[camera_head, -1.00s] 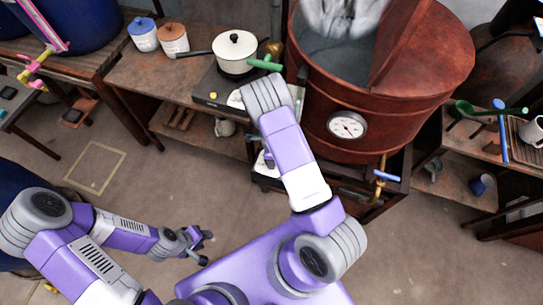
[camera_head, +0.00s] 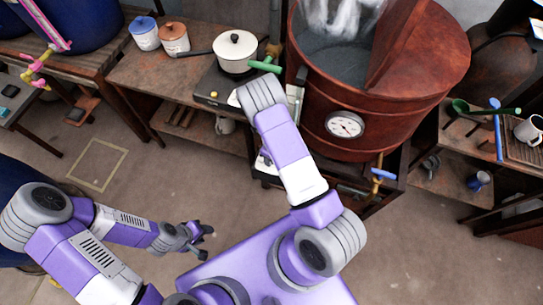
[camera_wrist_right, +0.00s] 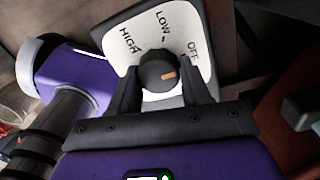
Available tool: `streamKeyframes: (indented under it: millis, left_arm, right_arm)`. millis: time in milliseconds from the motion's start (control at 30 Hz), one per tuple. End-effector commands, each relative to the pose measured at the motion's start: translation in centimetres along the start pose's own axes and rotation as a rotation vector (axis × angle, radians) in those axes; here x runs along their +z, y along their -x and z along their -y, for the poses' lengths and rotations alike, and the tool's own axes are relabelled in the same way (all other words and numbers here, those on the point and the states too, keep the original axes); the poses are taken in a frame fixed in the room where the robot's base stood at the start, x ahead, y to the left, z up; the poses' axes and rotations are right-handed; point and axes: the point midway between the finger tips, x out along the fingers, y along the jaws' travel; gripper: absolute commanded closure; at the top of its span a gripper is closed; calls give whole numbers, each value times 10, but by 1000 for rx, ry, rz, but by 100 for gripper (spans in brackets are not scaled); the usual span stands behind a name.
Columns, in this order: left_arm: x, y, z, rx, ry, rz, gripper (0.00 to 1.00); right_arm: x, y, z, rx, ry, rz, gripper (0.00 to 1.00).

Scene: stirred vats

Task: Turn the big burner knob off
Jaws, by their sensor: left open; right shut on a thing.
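In the right wrist view the dark round burner knob (camera_wrist_right: 156,70) has an orange mark right of its centre, on the OFF side. Its pale label plate (camera_wrist_right: 118,38) reads HIGH, LOW and OFF from left to right. My right gripper (camera_wrist_right: 162,84) is shut on the knob, one dark finger at each side. In the head view my right arm reaches toward the red-brown vat (camera_head: 385,120), and the arm hides that hand and the knob. My left gripper (camera_head: 204,243) is open and empty over the floor, away from the vat.
A white pot (camera_head: 235,55) stands on a small burner left of the vat. A green-handled valve (camera_head: 265,66) sticks out beside it. A round gauge (camera_head: 344,125) is on the vat's front. A shelf table with a mug (camera_head: 529,131) stands at right. Floor at left front is clear.

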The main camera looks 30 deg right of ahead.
Motion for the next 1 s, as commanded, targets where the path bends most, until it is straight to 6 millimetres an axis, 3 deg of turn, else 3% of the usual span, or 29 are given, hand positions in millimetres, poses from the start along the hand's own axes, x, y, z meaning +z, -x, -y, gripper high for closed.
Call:
streamKeyframes:
  millis: [267, 300, 467, 767, 1000]
  left_arm:
    - [0, 0, 0, 0, 0, 0, 57]
    - [0, 0, 0, 0, 0, 0, 57]
    - [0, 0, 0, 0, 0, 0, 57]
    - [0, 1, 0, 0, 0, 0, 57]
    - [1, 13, -5, 0, 0, 0, 57]
  right_arm:
    - [1, 0, -1, 3, -4, 1, 83]
    - [1, 0, -1, 3, -4, 1, 49]
    - [0, 0, -1, 2, -3, 1, 27]
    - [0, 3, 0, 1, -1, 1, 27]
    - [1, 39, 0, 0, -2, 3, 27]
